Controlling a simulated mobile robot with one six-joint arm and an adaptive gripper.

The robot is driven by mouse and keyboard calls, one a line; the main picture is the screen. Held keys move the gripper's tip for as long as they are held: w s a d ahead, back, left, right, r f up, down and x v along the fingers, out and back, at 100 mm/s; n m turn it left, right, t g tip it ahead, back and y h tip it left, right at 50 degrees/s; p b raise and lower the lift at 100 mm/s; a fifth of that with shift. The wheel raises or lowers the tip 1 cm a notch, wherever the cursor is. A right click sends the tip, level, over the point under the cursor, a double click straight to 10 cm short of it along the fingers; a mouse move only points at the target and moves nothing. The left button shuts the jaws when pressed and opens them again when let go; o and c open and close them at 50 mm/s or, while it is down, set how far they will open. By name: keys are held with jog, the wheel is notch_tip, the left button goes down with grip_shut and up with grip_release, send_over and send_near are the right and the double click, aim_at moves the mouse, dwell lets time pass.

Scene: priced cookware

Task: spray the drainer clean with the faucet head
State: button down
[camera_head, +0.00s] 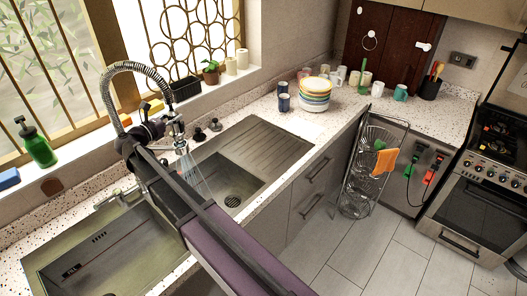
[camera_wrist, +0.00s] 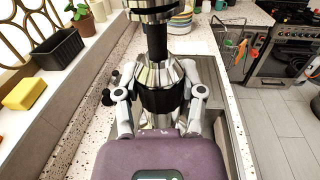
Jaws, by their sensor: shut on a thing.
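The faucet head (camera_head: 178,128) is a metal and black piece on a coiled spring hose (camera_head: 105,85) that arches over the sink. My gripper (camera_head: 152,132) is shut on it. In the wrist view my gripper (camera_wrist: 160,105) has one finger on each side of the faucet head (camera_wrist: 158,72). A thin spray of water (camera_head: 196,172) falls from the head toward the left part of the right basin. The ribbed metal drainer (camera_head: 262,142) lies to the right of that basin, and the spray is apart from it. The faucet head hides part of the sink in the wrist view.
A second basin (camera_head: 100,255) is at the lower left. A green bottle (camera_head: 38,145), a black planter (camera_head: 186,89) and a potted plant (camera_head: 211,73) stand along the window. Stacked bowls (camera_head: 316,92) and mugs stand beyond the drainer. A wire rack (camera_head: 365,170) stands by the counter.

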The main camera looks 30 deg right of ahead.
aim_at(172, 129)
jog(key=shift+f+b, duration=2.2)
dwell(0.7)
dwell(0.4)
jog(key=shift+c, duration=0.6)
grip_release()
jog(key=shift+o, duration=0.2)
jog(key=shift+o, duration=0.4)
jog(key=shift+s+a, duration=0.1)
jog(key=v, duration=1.1)
jog(key=shift+a, duration=0.4)
jog(key=shift+s, duration=0.15)
